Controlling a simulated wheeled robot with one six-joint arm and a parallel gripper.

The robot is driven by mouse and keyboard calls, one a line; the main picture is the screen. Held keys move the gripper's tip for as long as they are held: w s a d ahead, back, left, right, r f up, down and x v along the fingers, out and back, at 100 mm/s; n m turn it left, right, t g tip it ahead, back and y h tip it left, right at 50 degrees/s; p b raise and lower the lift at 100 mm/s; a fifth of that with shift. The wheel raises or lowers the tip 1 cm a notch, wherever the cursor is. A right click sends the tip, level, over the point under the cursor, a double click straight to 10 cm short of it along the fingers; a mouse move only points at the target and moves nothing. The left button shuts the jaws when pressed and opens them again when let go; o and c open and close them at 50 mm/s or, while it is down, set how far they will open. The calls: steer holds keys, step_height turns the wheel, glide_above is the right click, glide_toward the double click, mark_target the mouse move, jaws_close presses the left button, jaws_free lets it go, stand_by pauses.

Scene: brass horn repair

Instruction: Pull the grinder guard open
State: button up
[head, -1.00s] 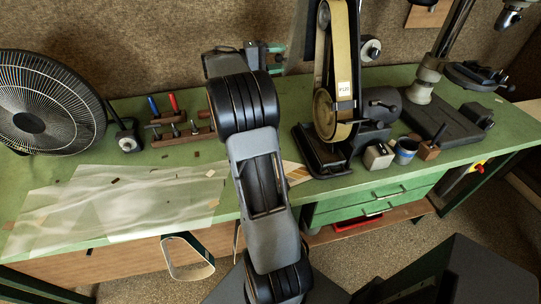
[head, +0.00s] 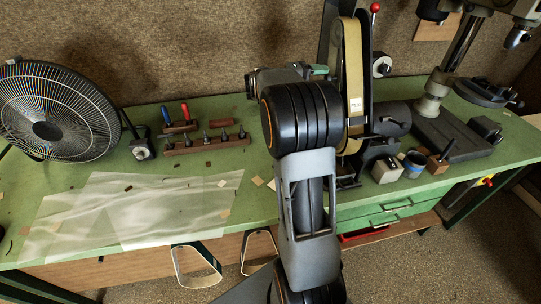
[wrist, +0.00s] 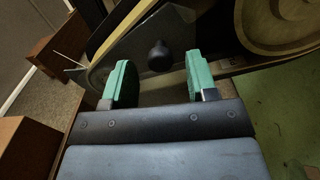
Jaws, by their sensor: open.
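The belt grinder (head: 354,70), with its tan belt, stands upright on the green bench right of my arm. In the wrist view its belt (wrist: 125,28) slants across the top, and a large round wheel (wrist: 283,22) shows at right. A black round knob (wrist: 160,56) sits on a dark grey plate, which may be the guard. My gripper (wrist: 160,80) has green fingertips spread apart, one on each side below the knob, with nothing held. In the head view my arm hides most of the gripper and the grinder's lower left; a bit of green fingertip (head: 320,70) shows.
A fan (head: 48,112) and a wooden rack of tools (head: 207,144) stand on the left of the bench. A clear sheet (head: 130,208) lies in front.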

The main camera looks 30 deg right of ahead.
steer(key=b+v, duration=0.2)
steer(key=v, duration=0.9)
steer(key=s+a+f+n+t+y+b, duration=0.1)
steer(key=s+a+f+n+t+y, duration=0.3)
steer(key=s+a+f+y, duration=0.6)
steer(key=shift+s+a+f+t+b, duration=0.35)
steer(key=shift+a+f+t, duration=0.9)
steer(key=shift+f, duration=0.35)
steer(key=shift+d, duration=0.15)
steer(key=shift+w+n+y, duration=0.15)
steer(key=shift+n+y, duration=0.15)
steer(key=a+f+y, duration=0.1)
steer(key=a+f+t, duration=0.1)
steer(key=s+a+f+y, duration=0.1)
steer(key=a, duration=0.1)
steer(key=shift+a+f+y, duration=0.1)
steer(key=shift+f+y, duration=0.2)
steer(key=s+a+y, duration=0.1)
steer(key=a, duration=0.1)
steer(key=s+a+t+y, duration=0.1)
steer(key=a, duration=0.1)
steer(key=s+a+f+t+y, duration=0.1)
steer(key=shift+s+a+f+t, duration=0.15)
steer(key=shift+s+a+t, duration=0.1)
steer(key=shift+a, duration=0.15)
steer(key=shift+s+a+r+t, duration=0.25)
steer(key=shift+s+r+t, duration=0.05)
steer(key=shift+r, duration=0.1)
